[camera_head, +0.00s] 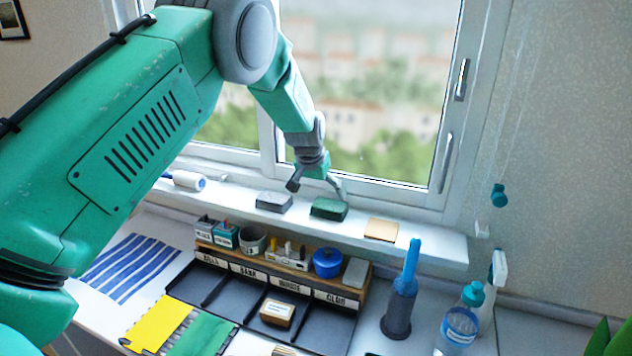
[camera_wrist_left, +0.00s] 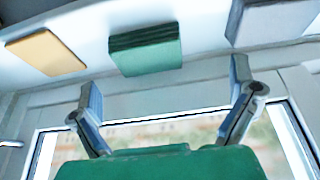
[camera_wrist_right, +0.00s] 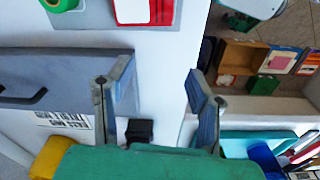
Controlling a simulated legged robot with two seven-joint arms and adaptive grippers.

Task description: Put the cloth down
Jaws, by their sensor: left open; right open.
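A green folded cloth (camera_head: 328,209) with layered edges lies on the white windowsill. It also shows in the left wrist view (camera_wrist_left: 145,52), beyond the fingertips. My left gripper (camera_head: 316,187) is open and empty just above and behind the green cloth, with a visible gap to it in the left wrist view. A blue-and-white striped cloth (camera_head: 130,266) lies flat on the table at left. My right gripper (camera_wrist_right: 152,92) is open with nothing between its fingers; it shows only in its own wrist view.
A grey block (camera_head: 273,201) and a tan pad (camera_head: 381,230) flank the green cloth on the sill. A white roll (camera_head: 188,181) lies at its left end. Below stand a labelled organizer (camera_head: 335,296), a blue-handled brush (camera_head: 402,290) and a bottle (camera_head: 461,325). The window is behind.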

